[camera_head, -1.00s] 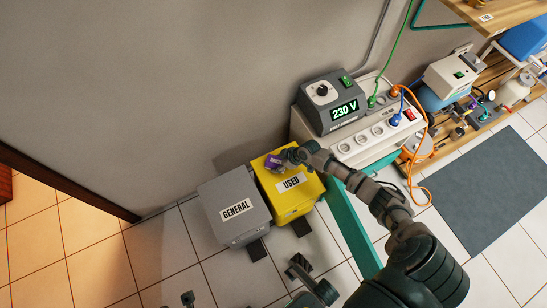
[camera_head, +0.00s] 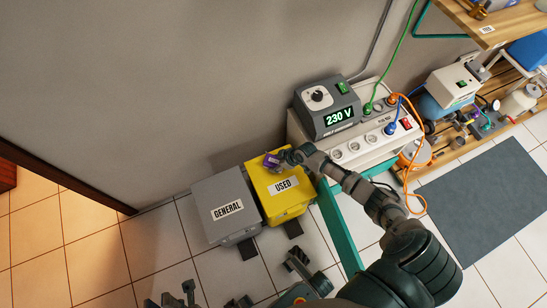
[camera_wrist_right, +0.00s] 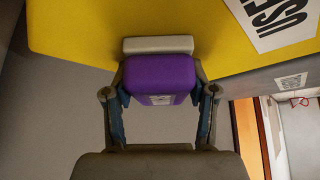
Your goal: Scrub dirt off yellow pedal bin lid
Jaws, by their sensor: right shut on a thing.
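The yellow pedal bin (camera_head: 290,203) labelled USED stands on the floor against the wall, its lid (camera_head: 259,187) closed. My right gripper (camera_head: 278,158) is over the back part of the lid, shut on a purple sponge (camera_head: 271,161) with a pale pad. In the right wrist view the purple sponge (camera_wrist_right: 160,75) sits between both fingers, and its white pad (camera_wrist_right: 158,45) is against or very near the yellow lid (camera_wrist_right: 90,30). I see no clear dirt; the sponge and gripper hide part of the lid. My left gripper (camera_head: 170,298) is at the bottom edge, fingers apart, empty.
A grey bin (camera_head: 208,190) labelled GENERAL stands close on the left. A voltage box (camera_head: 320,97) on a white socket unit (camera_head: 352,150) is just right of the yellow bin, with a teal frame bar (camera_head: 335,225) below. Tiled floor at the left front is free.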

